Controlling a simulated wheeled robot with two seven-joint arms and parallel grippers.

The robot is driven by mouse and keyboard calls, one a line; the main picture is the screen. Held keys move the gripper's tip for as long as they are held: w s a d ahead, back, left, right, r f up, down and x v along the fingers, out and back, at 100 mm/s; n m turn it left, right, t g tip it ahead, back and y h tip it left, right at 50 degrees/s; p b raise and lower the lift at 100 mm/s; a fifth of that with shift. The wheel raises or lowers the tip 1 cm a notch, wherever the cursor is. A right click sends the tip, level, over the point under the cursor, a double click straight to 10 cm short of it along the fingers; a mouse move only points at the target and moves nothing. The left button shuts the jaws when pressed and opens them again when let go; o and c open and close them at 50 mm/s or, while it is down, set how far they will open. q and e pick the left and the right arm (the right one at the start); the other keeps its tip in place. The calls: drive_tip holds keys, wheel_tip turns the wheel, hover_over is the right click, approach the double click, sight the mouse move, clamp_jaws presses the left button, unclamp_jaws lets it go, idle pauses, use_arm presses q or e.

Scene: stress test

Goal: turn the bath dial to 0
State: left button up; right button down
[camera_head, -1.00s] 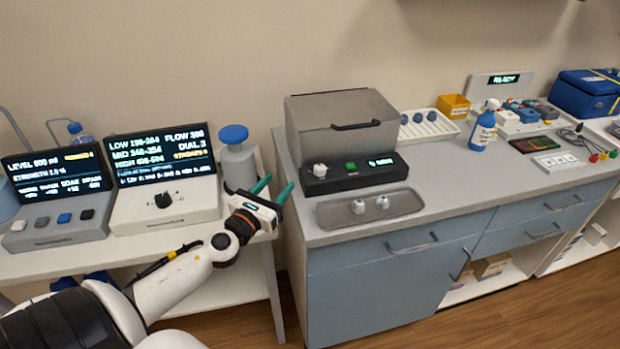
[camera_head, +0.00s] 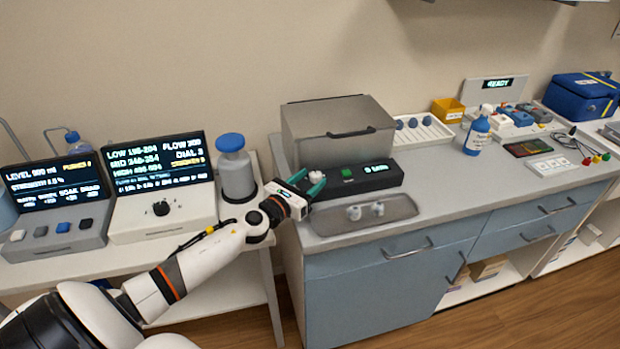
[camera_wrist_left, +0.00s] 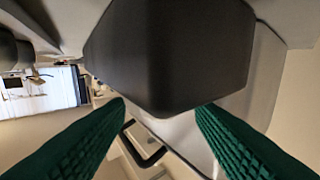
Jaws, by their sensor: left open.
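The bath is a grey lidded box (camera_head: 338,132) on the counter, in the head view. Its black front panel (camera_head: 385,179) carries a white dial (camera_head: 315,177) at the left end, a green button (camera_head: 347,173) and a small lit display (camera_head: 376,168). The display's digits are too small to read. My left gripper (camera_head: 308,184) is open, its green fingers at the white dial, apparently either side of it; contact cannot be told. In the left wrist view the green fingers (camera_wrist_left: 160,125) are spread apart; a dark block fills the middle and no dial shows. My right gripper is not in view.
A grey tray with two pale knobs (camera_head: 365,212) lies in front of the bath. Left of it stand a blue-capped bottle (camera_head: 236,170) and a console with a black knob (camera_head: 160,208), its screen reading DIAL 3. A white rack (camera_head: 425,132) stands behind right.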

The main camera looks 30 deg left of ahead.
use_arm(q)
drive_tip(key=shift+w, duration=0.35)
